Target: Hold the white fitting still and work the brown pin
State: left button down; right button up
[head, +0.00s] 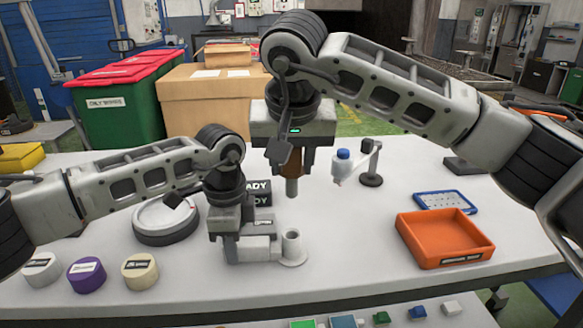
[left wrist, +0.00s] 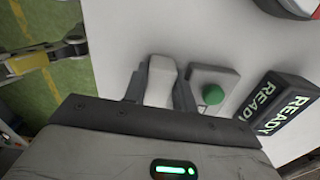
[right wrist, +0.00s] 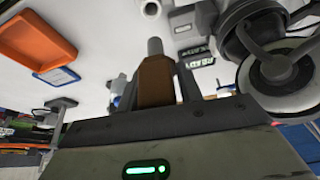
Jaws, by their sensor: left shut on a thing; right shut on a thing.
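The white fitting (head: 262,252) stands on the table with an upright round socket (head: 292,245) at its right end. My left gripper (head: 231,246) is shut on the fitting's left part; in the left wrist view the white piece (left wrist: 161,78) sits between the fingers. My right gripper (head: 291,166) is shut on the brown pin (head: 295,165). The pin hangs roughly upright, its grey tip pointing down. In the head view this tip is above the socket and apart from it. In the right wrist view the brown body (right wrist: 155,80) is between the fingers.
A READY sign (head: 260,187) stands behind the fitting, and a green button (left wrist: 212,94) shows beside it. A round white turntable (head: 165,218) is at left. A small stand with a blue-capped piece (head: 343,154) and an orange tray (head: 445,238) are at right.

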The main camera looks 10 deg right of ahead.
pick_arm(q)
jog(key=c, duration=1.1)
grip_release()
jog(key=shift+o, duration=0.2)
